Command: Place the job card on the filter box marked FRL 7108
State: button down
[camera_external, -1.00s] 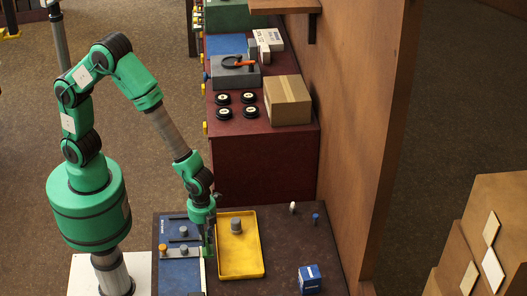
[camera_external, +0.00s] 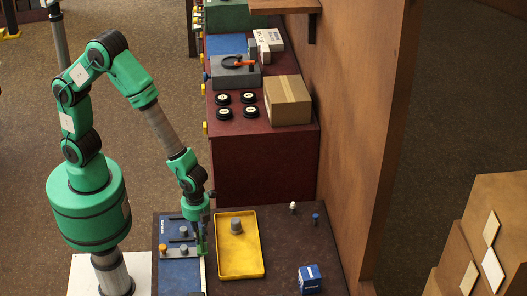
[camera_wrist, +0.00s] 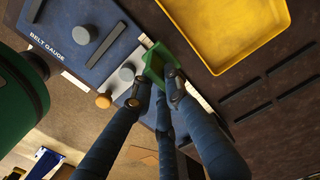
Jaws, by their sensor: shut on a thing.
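My gripper (camera_external: 201,244) is low over the front bench, at the right edge of the blue belt gauge board (camera_external: 172,222). In the wrist view my gripper (camera_wrist: 157,82) has its dark fingers shut on a small green block (camera_wrist: 154,58). The block is at a pale strip along the board's edge; I cannot tell whether it touches the strip. A blue box (camera_external: 309,279) with a white marking stands at the bench's right; the marking is too small to read. I cannot make out a job card or the label FRL 7108.
A yellow tray (camera_external: 226,271) holding a grey knob (camera_external: 236,226) lies just right of my gripper. Two small pegs (camera_external: 316,218) stand further right. A brown carton (camera_external: 287,100) and black discs (camera_external: 223,112) are on the rear bench. A wooden wall (camera_external: 355,130) bounds the right.

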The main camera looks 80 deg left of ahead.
jog(key=shift+w, duration=0.1)
jog(key=w+d+r+m+p, duration=0.1)
jog(key=w+d+r+p, duration=0.1)
jog(key=w, duration=0.6)
jog(key=w+d+r+m+p, duration=0.2)
jog(key=w+d+r+p, duration=0.1)
jog(key=w, duration=0.4)
jog(key=w+d+r+m+p, duration=0.1)
jog(key=w+d+r+p, duration=0.2)
jog(key=w, duration=0.5)
jog(key=shift+w+d+r+m, duration=0.3)
jog(key=shift+d+r, duration=0.25)
jog(key=shift+d, duration=0.65)
jog(key=w+d+p, duration=0.1)
jog(key=w+d, duration=0.3)
jog(key=w, duration=0.3)
jog(key=w+d+f+p, duration=0.1)
jog(key=w+d, duration=0.2)
jog(key=w, duration=0.4)
jog(key=shift+d+f, duration=0.25)
jog(key=shift+d, duration=0.1)
jog(key=shift+f+p, duration=0.45)
jog(key=shift+f, duration=1.3)
jog(key=shift+f, duration=0.15)
jog(key=c, duration=1.7)
grip_release()
